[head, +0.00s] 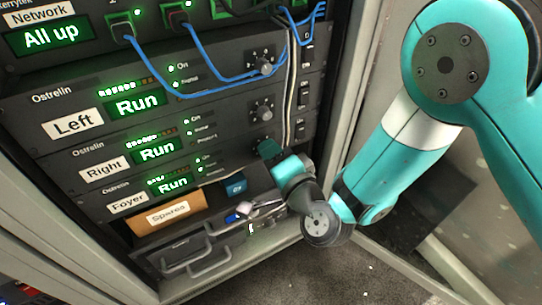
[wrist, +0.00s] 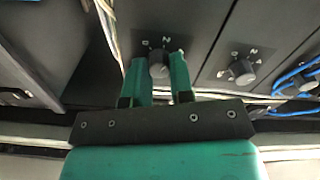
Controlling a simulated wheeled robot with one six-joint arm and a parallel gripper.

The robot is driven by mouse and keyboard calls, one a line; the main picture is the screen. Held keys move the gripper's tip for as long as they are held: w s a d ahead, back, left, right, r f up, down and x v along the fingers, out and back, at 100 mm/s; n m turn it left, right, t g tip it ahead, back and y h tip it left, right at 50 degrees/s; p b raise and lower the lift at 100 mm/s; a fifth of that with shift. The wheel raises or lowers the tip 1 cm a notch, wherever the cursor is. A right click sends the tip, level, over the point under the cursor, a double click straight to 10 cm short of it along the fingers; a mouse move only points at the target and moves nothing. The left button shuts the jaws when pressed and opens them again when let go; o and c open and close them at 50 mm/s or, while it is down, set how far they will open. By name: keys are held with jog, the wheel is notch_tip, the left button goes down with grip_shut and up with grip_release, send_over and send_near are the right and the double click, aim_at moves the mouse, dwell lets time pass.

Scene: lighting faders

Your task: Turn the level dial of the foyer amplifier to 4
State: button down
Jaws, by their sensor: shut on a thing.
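The foyer amplifier (head: 225,168) is the lowest of the dark amplifiers in the rack, marked with a "Foyer" label (head: 128,203) and a green "Run" display (head: 173,184). Its level dial (wrist: 158,62) is a small dark knob in the wrist view, with pale scale marks around it. In the head view the dial is hidden behind my gripper (head: 268,149). In the wrist view my gripper (wrist: 158,72) has one teal finger on each side of the dial and is shut on it. The dial's pointer and the scale numbers are too small to read.
The Right amplifier's dial (head: 262,112) and the Left amplifier's dial (head: 264,62) are above. Blue cables (head: 205,82) hang across the top, and pale cables (head: 290,95) run down beside the dials. A spares box (head: 170,214) and a drawer handle (head: 195,268) are below.

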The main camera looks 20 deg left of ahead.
jog(key=shift+f+m+b, duration=0.15)
jog(key=shift+m+b, duration=0.6)
jog(key=shift+m, duration=2.65)
jog(key=c, duration=1)
grip_release()
